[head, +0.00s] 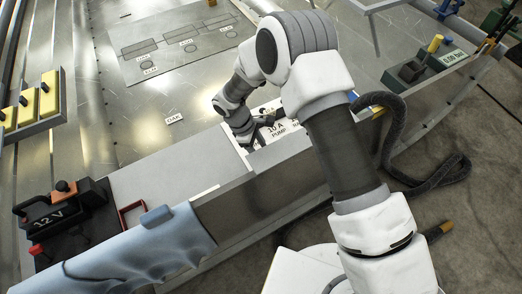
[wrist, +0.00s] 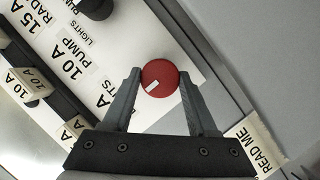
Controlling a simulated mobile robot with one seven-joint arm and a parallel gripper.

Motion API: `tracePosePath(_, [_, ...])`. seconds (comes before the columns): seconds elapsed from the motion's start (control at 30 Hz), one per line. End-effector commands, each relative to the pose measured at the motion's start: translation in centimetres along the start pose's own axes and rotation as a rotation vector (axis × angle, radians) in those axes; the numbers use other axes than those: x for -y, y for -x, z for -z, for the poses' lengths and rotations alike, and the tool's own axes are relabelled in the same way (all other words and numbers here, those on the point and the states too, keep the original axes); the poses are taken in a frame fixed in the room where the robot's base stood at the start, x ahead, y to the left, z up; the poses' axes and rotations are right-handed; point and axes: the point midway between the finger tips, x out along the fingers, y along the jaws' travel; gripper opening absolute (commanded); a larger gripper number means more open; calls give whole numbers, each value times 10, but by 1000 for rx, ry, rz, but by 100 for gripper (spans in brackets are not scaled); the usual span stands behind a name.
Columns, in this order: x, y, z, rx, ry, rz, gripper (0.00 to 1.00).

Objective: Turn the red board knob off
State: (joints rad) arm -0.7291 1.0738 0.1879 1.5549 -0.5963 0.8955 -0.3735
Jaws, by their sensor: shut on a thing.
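The red board knob (wrist: 160,70) is round, with a white pointer mark on its lower-left part in the wrist view. It sits on the white labelled panel (wrist: 128,40), near the panel's edge. My gripper (wrist: 160,82) has a finger on each side of the knob and is shut on it. In the head view my gripper (head: 250,143) is down at the white panel by the "10 A PUMP" label (head: 276,128). The knob cannot be made out there.
A "READ ME" tag (wrist: 254,146) is at the lower right. A dark hose (head: 395,150) lies right of my arm.

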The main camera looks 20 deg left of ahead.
Motion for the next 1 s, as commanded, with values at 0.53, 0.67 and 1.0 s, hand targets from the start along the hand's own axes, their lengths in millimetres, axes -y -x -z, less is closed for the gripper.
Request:
tracePosePath(0.53, [0, 0, 1, -2, 17, -8, 64])
tracePosePath(0.67, [0, 0, 0, -1, 16, -7, 87])
tracePosePath(1.0, [0, 3, 0, -1, 15, -7, 89])
